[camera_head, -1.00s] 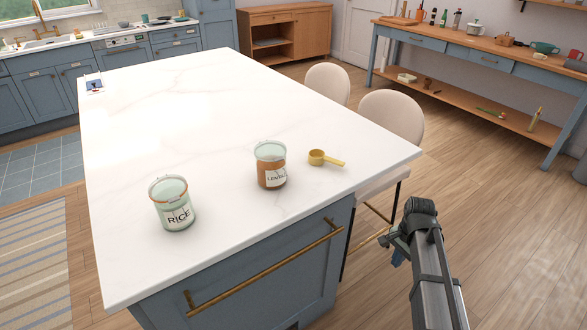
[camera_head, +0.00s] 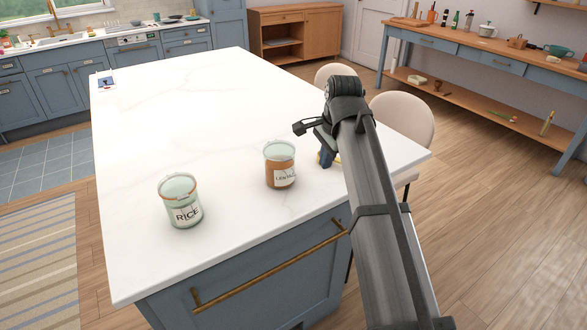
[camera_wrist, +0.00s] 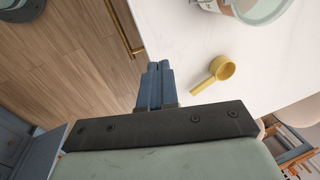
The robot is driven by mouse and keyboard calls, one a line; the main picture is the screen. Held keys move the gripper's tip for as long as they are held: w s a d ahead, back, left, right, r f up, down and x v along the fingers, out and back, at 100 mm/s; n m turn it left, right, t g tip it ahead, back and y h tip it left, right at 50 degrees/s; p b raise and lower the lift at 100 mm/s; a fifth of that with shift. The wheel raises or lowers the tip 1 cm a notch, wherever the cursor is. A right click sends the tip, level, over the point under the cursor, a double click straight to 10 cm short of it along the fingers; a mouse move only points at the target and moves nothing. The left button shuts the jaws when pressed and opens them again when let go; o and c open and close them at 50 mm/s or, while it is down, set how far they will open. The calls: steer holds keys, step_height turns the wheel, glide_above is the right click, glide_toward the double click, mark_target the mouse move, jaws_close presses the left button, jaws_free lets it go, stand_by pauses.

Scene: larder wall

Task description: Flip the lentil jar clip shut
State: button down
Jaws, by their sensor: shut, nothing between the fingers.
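The lentil jar (camera_head: 280,165) stands upright on the white island top, brown contents below a pale green glass lid. Its label faces the front; whether its clip is open or shut is too small to tell.
A rice jar (camera_head: 180,201) stands to the left of the lentil jar. The yellow scoop (camera_wrist: 224,70) lies on the worktop (camera_head: 180,110) near its right edge. Pale chairs (camera_head: 402,120) stand along the right side.

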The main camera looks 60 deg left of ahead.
steer(key=a+v, duration=0.2)
steer(key=v, duration=0.6)
glide_above(292, 175)
steer(key=d, duration=0.5)
steer(key=shift+s+a+r+y, duration=0.1)
steer(key=shift+s+r+y, duration=0.15)
steer(key=shift+y, duration=0.15)
steer(key=shift+f, duration=0.15)
steer(key=x, duration=1.4)
steer(key=shift+w, duration=0.1)
